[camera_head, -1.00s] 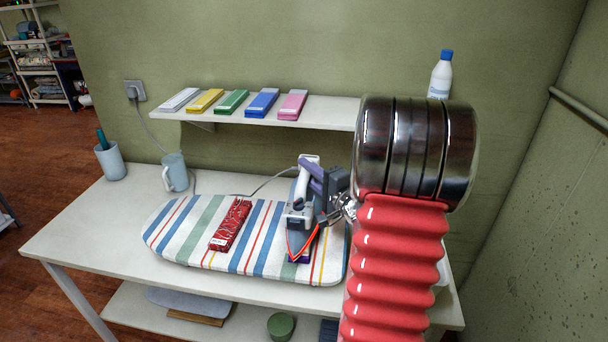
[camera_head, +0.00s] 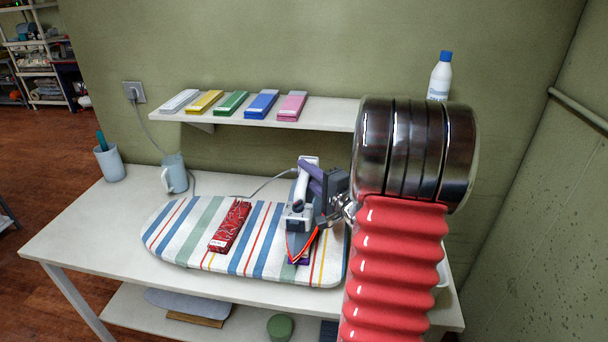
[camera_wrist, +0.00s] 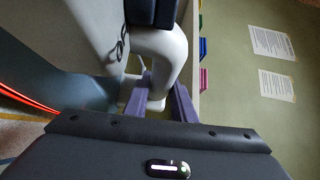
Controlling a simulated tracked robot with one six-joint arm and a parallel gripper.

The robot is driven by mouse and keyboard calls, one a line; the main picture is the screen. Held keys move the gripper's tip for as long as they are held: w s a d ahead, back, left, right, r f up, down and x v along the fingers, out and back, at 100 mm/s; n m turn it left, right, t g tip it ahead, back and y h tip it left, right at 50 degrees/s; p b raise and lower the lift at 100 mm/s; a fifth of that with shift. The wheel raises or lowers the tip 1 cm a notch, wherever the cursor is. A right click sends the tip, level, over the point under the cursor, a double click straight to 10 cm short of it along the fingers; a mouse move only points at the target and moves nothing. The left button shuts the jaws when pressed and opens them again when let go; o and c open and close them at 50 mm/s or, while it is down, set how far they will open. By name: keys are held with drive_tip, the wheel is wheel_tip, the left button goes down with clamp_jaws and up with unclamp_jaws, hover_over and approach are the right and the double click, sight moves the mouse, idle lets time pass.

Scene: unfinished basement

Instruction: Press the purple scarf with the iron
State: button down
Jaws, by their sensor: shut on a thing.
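The iron (camera_head: 301,218) has a white handle and a grey-blue body with an orange-red edge. It stands on the right part of the striped ironing board (camera_head: 185,240). My gripper (camera_head: 318,184), with purple fingers, is shut on the iron's handle; in the wrist view the purple fingers (camera_wrist: 160,100) close around the white handle (camera_wrist: 160,60). The purple scarf (camera_head: 300,262) is mostly hidden under the iron, with only a small purple edge showing below its tip. A folded red patterned scarf (camera_head: 230,226) lies left of the iron on the board.
A shelf (camera_head: 330,111) above the table holds several folded coloured cloths (camera_head: 262,104) and a white bottle (camera_head: 440,77). The iron's cord runs to the wall socket (camera_head: 134,92).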

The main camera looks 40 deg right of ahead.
sight(305, 179)
drive_tip(key=shift+s+a, duration=0.45)
drive_tip(key=shift+a, duration=0.2)
drive_tip(key=shift+s+a, duration=0.45)
drive_tip(key=shift+a, duration=0.15)
idle(1.1)
drive_tip(key=shift+w+d, duration=0.45)
drive_tip(key=shift+d, duration=0.2)
idle(0.9)
drive_tip(key=shift+r, duration=0.1)
idle(0.6)
drive_tip(key=shift+r, duration=4.55)
drive_tip(key=shift+w+f, duration=0.1)
